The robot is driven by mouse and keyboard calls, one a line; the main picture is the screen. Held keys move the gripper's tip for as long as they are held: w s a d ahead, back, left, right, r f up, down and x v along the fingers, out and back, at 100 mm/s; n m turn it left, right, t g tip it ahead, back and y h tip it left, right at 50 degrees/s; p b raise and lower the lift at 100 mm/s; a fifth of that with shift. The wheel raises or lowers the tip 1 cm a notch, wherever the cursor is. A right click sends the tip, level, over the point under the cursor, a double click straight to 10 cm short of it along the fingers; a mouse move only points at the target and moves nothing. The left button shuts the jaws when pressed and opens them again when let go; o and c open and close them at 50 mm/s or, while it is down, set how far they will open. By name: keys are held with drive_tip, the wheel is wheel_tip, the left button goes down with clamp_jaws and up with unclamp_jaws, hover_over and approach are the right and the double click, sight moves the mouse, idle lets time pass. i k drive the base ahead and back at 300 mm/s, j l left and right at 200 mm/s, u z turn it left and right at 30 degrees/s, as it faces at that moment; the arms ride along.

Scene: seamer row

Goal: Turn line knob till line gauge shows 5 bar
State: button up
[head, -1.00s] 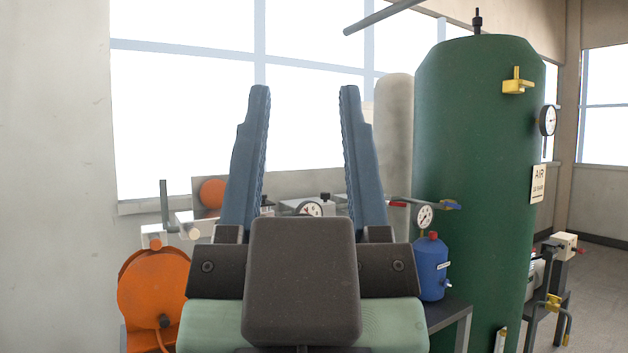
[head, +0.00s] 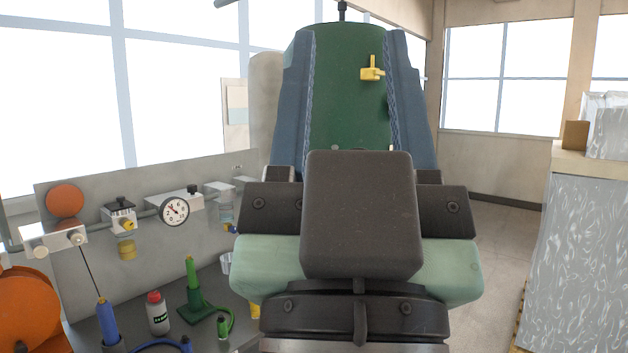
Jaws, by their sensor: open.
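A round white dial gauge (head: 174,211) with a black needle and numerals sits on the pipe along the grey wall panel at left in the head view. It looks like the line gauge; its reading is too small to tell surely. A black knob (head: 192,189) stands on the block right behind it, possibly the line knob. Another black-topped block (head: 120,218) with a yellow fitting is left of the gauge. My gripper (head: 348,40) is open and empty, its blue fingers pointing up and away in front of the green tank, well right of the gauge and apart from it.
A green air tank (head: 350,110) with a yellow valve (head: 372,72) stands ahead. The bench (head: 175,335) at lower left holds a red-capped bottle (head: 157,313) and green tool (head: 195,295). A wrapped stack (head: 590,255) stands at right. Floor (head: 500,235) shows free between.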

sight(191, 190)
drive_tip(key=z, duration=3.8)
drive_tip(key=j+z, duration=0.1)
drive_tip(key=z, duration=0.3)
drive_tip(key=k+z, duration=0.1)
drive_tip(key=z, duration=0.75)
drive_tip(key=k+u, duration=0.1)
drive_tip(key=k, duration=0.3)
drive_tip(key=k+j+u, duration=0.15)
drive_tip(key=k, duration=0.3)
drive_tip(key=k+j+u, duration=0.1)
drive_tip(key=k, duration=0.3)
drive_tip(key=k+j+u, duration=0.15)
drive_tip(key=k, duration=0.25)
drive_tip(key=k+u, duration=0.35)
drive_tip(key=k+j+u, duration=0.1)
drive_tip(key=k+u, duration=0.25)
drive_tip(key=k+j+u, duration=0.2)
drive_tip(key=k+u, duration=0.2)
drive_tip(key=u, duration=1.65)
